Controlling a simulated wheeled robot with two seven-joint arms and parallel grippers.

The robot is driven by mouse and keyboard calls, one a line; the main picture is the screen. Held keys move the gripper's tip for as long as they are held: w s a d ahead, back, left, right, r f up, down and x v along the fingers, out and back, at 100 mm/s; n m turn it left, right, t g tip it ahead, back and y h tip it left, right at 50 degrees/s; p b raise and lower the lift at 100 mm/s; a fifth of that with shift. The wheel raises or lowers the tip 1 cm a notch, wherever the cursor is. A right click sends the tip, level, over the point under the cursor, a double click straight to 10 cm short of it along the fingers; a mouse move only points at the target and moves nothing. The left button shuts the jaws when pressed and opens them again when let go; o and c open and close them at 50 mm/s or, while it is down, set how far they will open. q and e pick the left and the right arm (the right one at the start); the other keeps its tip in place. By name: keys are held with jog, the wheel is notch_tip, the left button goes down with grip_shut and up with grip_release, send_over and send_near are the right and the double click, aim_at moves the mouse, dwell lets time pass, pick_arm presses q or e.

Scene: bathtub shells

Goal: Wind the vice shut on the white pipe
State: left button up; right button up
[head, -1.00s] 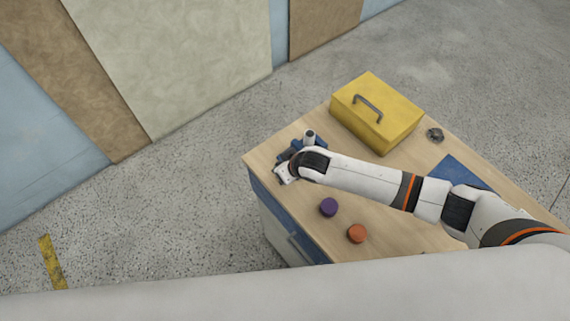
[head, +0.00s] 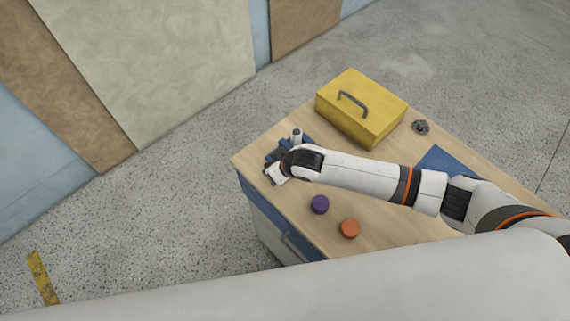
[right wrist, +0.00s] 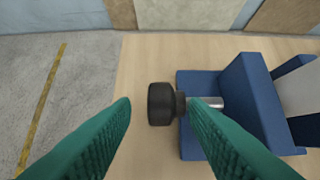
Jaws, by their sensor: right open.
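The blue vice (head: 270,157) stands at the far left corner of the bench, partly hidden by my right arm. In the right wrist view the vice (right wrist: 250,95) shows a blue jaw block, a metal screw and a black knob (right wrist: 160,104). The white pipe (head: 297,136) stands upright at the vice; it also shows at the right edge of the right wrist view (right wrist: 300,90), beside the jaw block. I cannot tell whether the jaw touches it. My right gripper (right wrist: 161,104) is open, its green fingers on either side of the knob. My left gripper is not in view.
A yellow toolbox (head: 360,110) stands at the back of the wooden bench (head: 285,215). A purple disc (head: 320,204) and an orange disc (head: 349,228) lie near the front edge. A dark small part (head: 420,127) and a blue mat (head: 437,160) are to the right.

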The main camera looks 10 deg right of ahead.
jog(key=b+v, duration=0.1)
jog(key=v, duration=0.8)
jog(key=shift+r, duration=0.15)
jog(key=shift+s, duration=0.2)
